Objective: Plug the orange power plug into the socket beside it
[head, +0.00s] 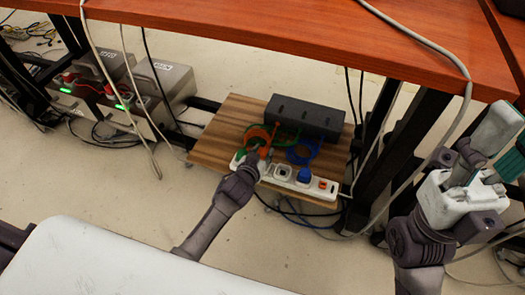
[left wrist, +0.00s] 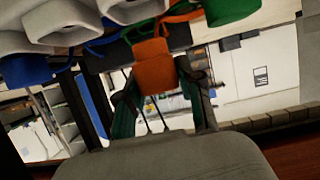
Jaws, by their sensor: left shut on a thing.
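The orange power plug (head: 262,152) is at the left end of the white power strip (head: 318,190), and its orange cord loops behind it. My left gripper (head: 257,158) is shut on the plug. The left wrist view shows the orange plug (left wrist: 155,66) between the two fingers (left wrist: 158,105), close to the strip (left wrist: 133,10). I cannot tell whether its prongs touch a socket; the gripper partly hides that end. A pale socket (head: 282,171) shows to the right of the gripper. My right gripper (head: 498,158) is at the right edge, empty, fingers apart, partly cut off.
A blue plug (head: 304,175) sits in the strip, with a blue cord (head: 301,152) behind. A green cord and a black box (head: 307,118) are on the wooden board (head: 212,150). The red-brown desk (head: 300,35) overhangs above; its black leg (head: 400,150) stands right. Grey boxes (head: 160,80) stand left.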

